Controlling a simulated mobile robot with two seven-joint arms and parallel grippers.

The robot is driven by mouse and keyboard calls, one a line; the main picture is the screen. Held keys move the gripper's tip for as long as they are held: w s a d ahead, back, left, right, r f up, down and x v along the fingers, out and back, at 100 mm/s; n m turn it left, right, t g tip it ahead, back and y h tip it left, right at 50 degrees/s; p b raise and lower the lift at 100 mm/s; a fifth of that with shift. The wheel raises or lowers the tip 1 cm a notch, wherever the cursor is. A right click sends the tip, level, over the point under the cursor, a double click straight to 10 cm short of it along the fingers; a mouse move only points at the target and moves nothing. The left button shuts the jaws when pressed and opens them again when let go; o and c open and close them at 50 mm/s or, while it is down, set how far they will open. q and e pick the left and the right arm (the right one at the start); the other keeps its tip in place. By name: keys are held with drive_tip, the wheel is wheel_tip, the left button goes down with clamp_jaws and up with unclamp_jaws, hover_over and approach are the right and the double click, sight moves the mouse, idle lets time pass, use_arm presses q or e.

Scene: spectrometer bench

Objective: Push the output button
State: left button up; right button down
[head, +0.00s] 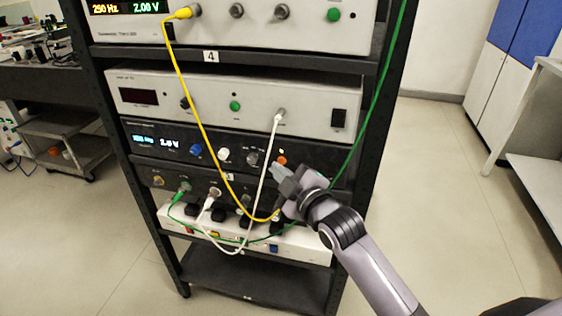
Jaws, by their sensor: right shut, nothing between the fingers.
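A black instrument (180,143) with a lit blue-white display sits in the rack, below a grey-white unit. Its front has blue, white and dark knobs and a small orange-lit button (282,160) at the right; I cannot read its label. My right gripper (279,172) comes in from the lower right, shut and empty. Its fingertips are just below and slightly left of the orange button; I cannot tell whether they touch the panel. My left gripper is not in view.
A yellow cable (190,90), a white cable (264,170) and a green cable (378,95) hang across the rack front near my right gripper. A power strip (175,221) sits below. The floor (425,180) at the right is clear.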

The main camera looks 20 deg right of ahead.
drive_tip(key=shift+w+d, duration=0.1)
drive_tip(key=shift+w+d, duration=0.2)
drive_tip(key=shift+w, duration=0.05)
idle(0.4)
drive_tip(key=shift+s+a+p, duration=0.3)
drive_tip(key=shift+s+p, duration=0.1)
drive_tip(key=shift+p, duration=0.25)
